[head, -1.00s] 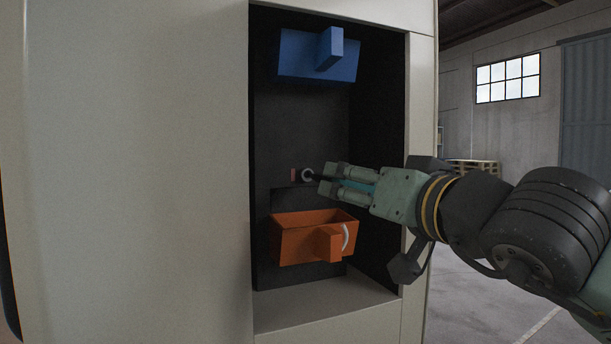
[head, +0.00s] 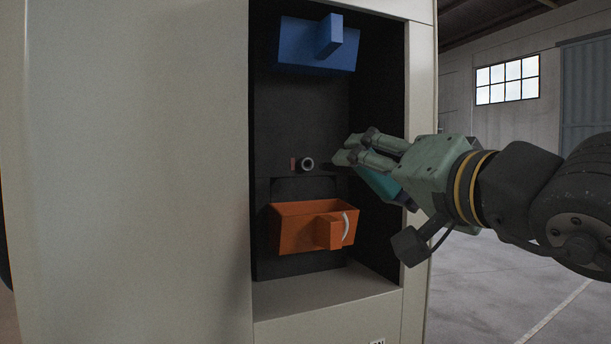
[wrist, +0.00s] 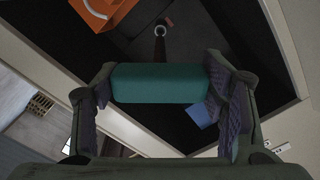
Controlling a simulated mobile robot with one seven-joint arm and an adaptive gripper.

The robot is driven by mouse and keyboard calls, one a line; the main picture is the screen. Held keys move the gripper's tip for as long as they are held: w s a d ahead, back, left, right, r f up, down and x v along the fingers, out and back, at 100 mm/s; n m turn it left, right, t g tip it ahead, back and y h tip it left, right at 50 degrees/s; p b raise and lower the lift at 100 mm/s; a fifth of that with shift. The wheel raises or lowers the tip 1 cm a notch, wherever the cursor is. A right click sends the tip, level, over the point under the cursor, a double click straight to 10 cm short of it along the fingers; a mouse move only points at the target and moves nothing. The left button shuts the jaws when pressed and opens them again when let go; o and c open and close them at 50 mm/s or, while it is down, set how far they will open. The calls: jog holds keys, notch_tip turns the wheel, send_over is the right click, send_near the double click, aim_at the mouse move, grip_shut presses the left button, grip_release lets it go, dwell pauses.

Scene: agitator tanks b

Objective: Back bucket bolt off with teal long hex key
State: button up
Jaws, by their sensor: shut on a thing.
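The bolt (head: 307,164) shows as a round dark head with a lighter rim on the back wall of the dark recess, between the two buckets. It appears as a small ring near the top of the wrist view (wrist: 167,21). My gripper (head: 352,155) is to the right of the bolt, shut on the teal long hex key (head: 376,182). In the wrist view the key's teal handle (wrist: 160,83) lies crosswise between my two fingers. A thin dark shaft points from it toward the bolt. I cannot tell whether its tip touches the bolt.
A blue bucket (head: 305,58) is above the bolt. An orange bucket (head: 290,228) with a pale curved piece (head: 346,226) is below it. The pale cabinet wall (head: 140,170) borders the recess on the left. The recess floor (head: 325,305) is clear.

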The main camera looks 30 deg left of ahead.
jog(key=shift+m, duration=0.6)
jog(key=shift+f+m+b, duration=0.1)
jog(key=shift+m+b, duration=0.3)
jog(key=shift+m, duration=0.1)
jog(key=m+b, duration=0.1)
jog(key=m, duration=0.1)
jog(key=shift+m+b, duration=0.3)
jog(key=shift+m, duration=0.1)
jog(key=shift+r+m, duration=0.2)
jog(key=shift+m, duration=0.9)
jog(key=shift+b, duration=0.3)
